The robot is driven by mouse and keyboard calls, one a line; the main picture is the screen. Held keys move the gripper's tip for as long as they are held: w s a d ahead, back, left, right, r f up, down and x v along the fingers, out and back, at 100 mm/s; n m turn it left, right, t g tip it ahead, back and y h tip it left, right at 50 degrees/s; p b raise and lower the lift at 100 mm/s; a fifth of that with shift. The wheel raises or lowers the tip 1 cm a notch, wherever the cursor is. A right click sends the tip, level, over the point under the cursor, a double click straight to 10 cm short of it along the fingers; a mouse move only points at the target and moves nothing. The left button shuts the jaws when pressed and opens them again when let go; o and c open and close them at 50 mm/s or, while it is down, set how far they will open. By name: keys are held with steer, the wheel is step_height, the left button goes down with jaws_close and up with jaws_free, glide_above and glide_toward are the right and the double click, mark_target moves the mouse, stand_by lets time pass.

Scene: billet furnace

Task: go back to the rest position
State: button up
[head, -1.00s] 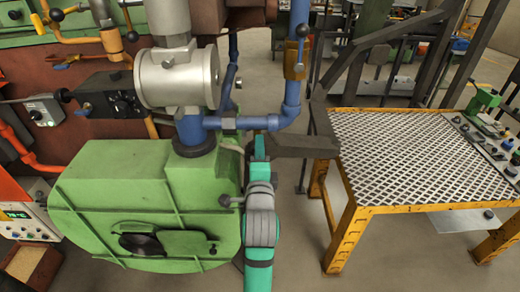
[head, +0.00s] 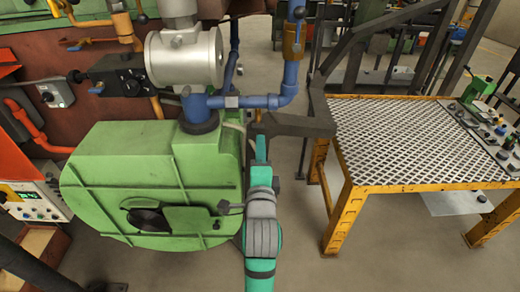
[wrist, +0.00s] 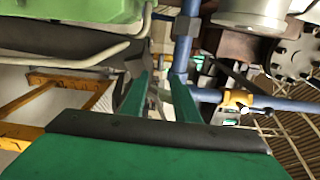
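My gripper shows in the wrist view (wrist: 159,98), with its two green fingers apart and nothing seen held between them. In the head view my teal arm reaches forward at bottom centre, just right of the green burner housing (head: 115,180). The fingertips cannot be made out clearly there. In the wrist view a blue pipe (wrist: 184,50) passes behind the fingers. Whether anything touches the gripper cannot be told.
A yellow-framed platform with a mesh top (head: 400,140) stands to the right. A dark beam (head: 290,125) lies just beyond my arm. A blue pipe (head: 289,80) and silver cylinder (head: 185,58) rise above the burner. Bare floor shows between burner and platform.

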steer(key=s+f+n+g, duration=0.1)
steer(key=s+f+n, duration=0.9)
steer(key=s+f, duration=0.9)
steer(key=s+f+n, duration=0.3)
steer(key=s+n, duration=0.1)
steer(key=s, duration=0.8)
steer(key=s+a+f+n+g, duration=0.1)
steer(key=s+f+n, duration=0.2)
steer(key=s, duration=0.9)
steer(key=shift+n+g, duration=0.3)
steer(key=shift+n, duration=0.4)
steer(key=shift+o, duration=0.4)
steer(key=shift+s+a, duration=0.1)
